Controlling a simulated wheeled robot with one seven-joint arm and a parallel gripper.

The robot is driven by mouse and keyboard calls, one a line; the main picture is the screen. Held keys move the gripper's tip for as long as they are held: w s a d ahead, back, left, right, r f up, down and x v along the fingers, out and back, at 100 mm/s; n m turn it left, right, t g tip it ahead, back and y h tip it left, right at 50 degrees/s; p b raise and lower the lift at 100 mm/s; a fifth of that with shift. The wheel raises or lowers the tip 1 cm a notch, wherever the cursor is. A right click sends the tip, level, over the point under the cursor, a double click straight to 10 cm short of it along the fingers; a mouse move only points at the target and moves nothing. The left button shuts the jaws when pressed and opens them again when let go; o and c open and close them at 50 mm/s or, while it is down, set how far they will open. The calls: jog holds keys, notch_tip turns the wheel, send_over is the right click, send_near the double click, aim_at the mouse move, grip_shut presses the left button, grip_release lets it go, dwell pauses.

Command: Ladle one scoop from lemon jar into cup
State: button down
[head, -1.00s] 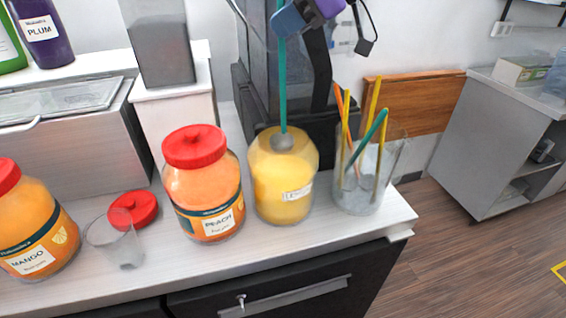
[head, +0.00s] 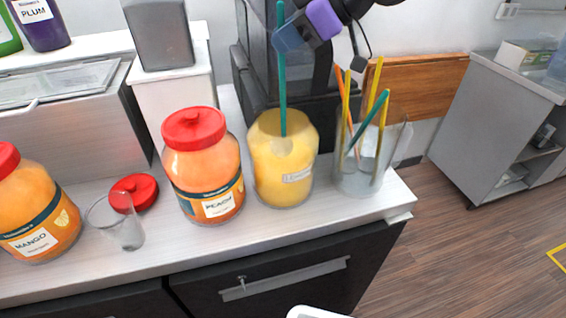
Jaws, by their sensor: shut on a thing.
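The lemon jar (head: 282,178) is an open, yellow-filled jar on the counter between the peach jar and a clear holder. My gripper (head: 284,32) is above the lemon jar, shut on the teal ladle (head: 283,85). The ladle hangs upright and its lower end is inside the jar, with the bowl mostly sunk in the yellow contents. A clear cup (head: 122,225) stands upright on the counter at the left, between the mango and peach jars. It looks empty.
The peach jar (head: 202,175) with its red lid stands between cup and lemon jar. A loose red lid (head: 135,190) lies behind the cup. The mango jar (head: 32,215) is at far left. A clear holder (head: 358,180) with several coloured ladles stands right of the lemon jar.

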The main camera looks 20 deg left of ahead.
jog(key=shift+f, duration=2.85)
jog(key=shift+r, duration=0.1)
notch_tip(320, 180, up, 18)
jog(key=shift+r, duration=0.15)
dwell(1.5)
dwell(1.4)
